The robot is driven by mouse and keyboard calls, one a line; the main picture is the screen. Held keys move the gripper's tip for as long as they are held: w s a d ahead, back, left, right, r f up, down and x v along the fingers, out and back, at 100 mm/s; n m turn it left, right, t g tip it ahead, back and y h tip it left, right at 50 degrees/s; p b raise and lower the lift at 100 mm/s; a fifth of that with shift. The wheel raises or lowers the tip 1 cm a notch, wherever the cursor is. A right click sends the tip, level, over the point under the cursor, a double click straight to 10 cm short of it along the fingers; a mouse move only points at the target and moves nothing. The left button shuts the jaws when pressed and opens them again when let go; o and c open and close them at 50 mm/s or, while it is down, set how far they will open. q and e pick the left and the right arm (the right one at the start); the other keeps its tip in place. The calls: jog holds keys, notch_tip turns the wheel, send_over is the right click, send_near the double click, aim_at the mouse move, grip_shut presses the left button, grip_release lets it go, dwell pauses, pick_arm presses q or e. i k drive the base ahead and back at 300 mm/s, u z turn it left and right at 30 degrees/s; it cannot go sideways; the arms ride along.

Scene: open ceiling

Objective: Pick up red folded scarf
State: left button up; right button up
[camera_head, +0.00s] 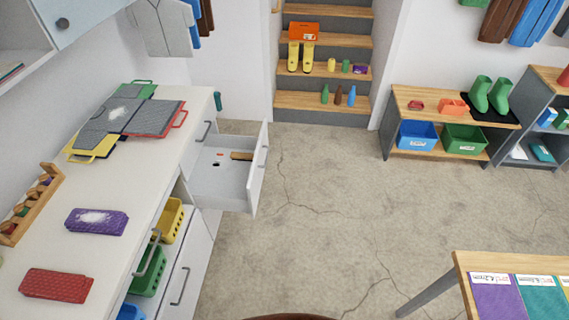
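A red folded cloth (57,285), which looks like the red folded scarf, lies flat on the white counter (120,185) at the lower left. A purple folded cloth (97,221) with a white patch lies farther back on the same counter. Neither of my grippers is in view, and nothing is seen touching the red cloth.
A drawer (225,175) stands open from the counter, jutting over the floor. A wooden rack (30,205) and stacked coloured boards (125,115) sit on the counter. A table (520,262) stands lower right. The middle floor (320,200) is clear.

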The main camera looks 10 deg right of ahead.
aim_at(51, 286)
jog(key=z, duration=0.1)
jog(key=i, duration=0.85)
jog(key=u, duration=2.15)
jog(key=k, duration=0.2)
jog(key=u, duration=0.5)
jog(key=i, duration=0.25)
jog(key=k, duration=0.5)
jog(key=u, duration=1.25)
jog(key=i, duration=0.3)
jog(key=z, duration=0.05)
